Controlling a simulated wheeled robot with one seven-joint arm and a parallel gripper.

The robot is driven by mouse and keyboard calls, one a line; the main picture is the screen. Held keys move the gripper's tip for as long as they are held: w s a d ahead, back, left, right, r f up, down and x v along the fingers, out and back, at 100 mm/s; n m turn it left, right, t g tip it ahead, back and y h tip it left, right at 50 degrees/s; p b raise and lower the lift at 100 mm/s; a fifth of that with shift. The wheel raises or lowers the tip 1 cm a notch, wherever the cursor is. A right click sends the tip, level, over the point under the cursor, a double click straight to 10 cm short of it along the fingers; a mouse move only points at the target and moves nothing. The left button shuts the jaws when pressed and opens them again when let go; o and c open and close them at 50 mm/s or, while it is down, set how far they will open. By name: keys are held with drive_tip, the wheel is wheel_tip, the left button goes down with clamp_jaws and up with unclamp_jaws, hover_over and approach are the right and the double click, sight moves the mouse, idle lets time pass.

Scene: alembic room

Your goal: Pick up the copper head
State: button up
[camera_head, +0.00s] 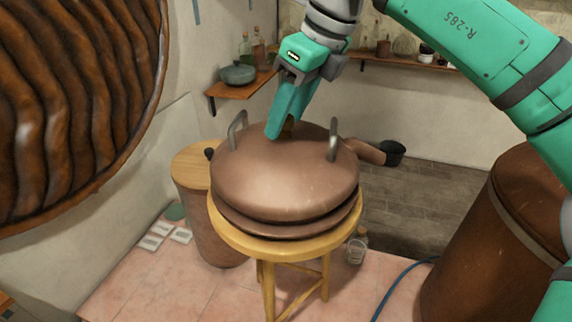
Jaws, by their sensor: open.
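The copper head (280,185) is a wide, domed copper piece with two grey upright handles, one at the left (237,129) and one at the right (333,141). It sits on a round wooden stool (262,250). A copper spout reaches out behind it to the right and ends in a dark tip (393,152). My gripper (281,130) points down over the back of the dome, between the two handles. Its fingers hold neither handle. The gap between the fingers is hard to see, and I cannot tell whether they touch the dome.
A copper cylinder with a wooden top (190,165) stands behind the stool at the left. A large copper vessel (490,250) stands at the right. A shelf (240,92) holds a pot and bottles.

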drive_tip(key=shift+c, duration=0.3)
clamp_jaws()
drive_tip(key=shift+w+d, duration=0.1)
idle(0.6)
